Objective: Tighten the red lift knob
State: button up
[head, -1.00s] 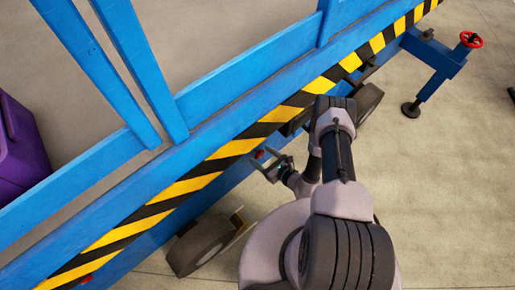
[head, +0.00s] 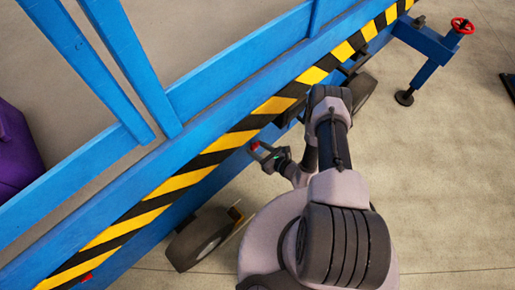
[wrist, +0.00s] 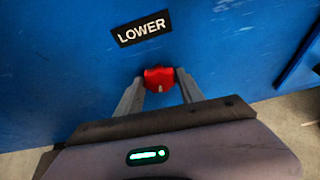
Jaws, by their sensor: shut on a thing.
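The red knob (wrist: 159,77) sits on the blue panel in the wrist view, just below a black plate (wrist: 141,28) reading LOWER. My gripper (wrist: 159,84) is shut on the red knob, with one grey finger at its left side and one at its right. The fingers hide parts of the knob's sides. In the head view the knob shows as a small red spot (head: 255,146) at my gripper (head: 263,153), below the yellow and black striped rail.
The blue lift frame (head: 150,165) runs diagonally across the head view. A wheel (head: 200,240) and an outrigger with a red handwheel (head: 463,25) stand along its side. A purple bin (head: 15,150) is at the left.

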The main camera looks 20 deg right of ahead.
jog(key=m+y, duration=0.2)
jog(key=shift+d+m+g, duration=0.1)
jog(key=shift+m+g, duration=0.2)
jog(key=shift+g, duration=0.1)
jog(key=m+y, duration=0.2)
jog(key=m, duration=0.1)
jog(key=shift+w+f, duration=0.1)
jog(key=m+y, duration=0.1)
jog(key=m, duration=0.2)
jog(key=shift+m+y, duration=0.4)
jog(key=shift+f+m+y, duration=0.1)
jog(key=shift+m+y, duration=0.7)
jog(key=shift+m, duration=1)
jog(key=shift+d+t, duration=0.1)
jog(key=shift+t, duration=0.3)
jog(key=o, duration=1.4)
